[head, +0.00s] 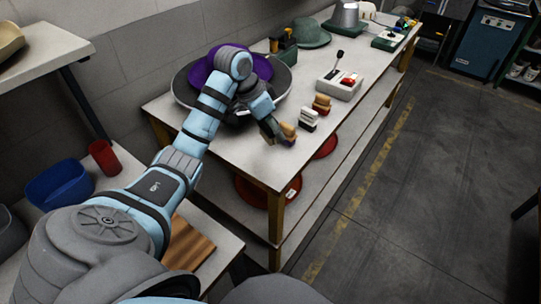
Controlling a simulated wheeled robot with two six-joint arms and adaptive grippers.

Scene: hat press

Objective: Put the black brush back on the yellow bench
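The long bench has a pale top (240,155) and yellow-brown wooden legs (276,218). My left gripper (275,131) is low over its near right edge, reaching in from the left. A brush with a tan wooden back and dark lower part, seemingly the black brush (289,133), is right at the fingertips. The gripper partly hides it, and I cannot tell whether the fingers are closed on it or whether it touches the bench top. My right gripper is not in view.
A white brush (308,120) and a red brush (322,104) stand just beyond. A control box (339,86) with a lever is farther back. A large dark pan (187,92) with a purple hat (199,71) lies left, behind my arm. The floor (395,200) on the right is clear.

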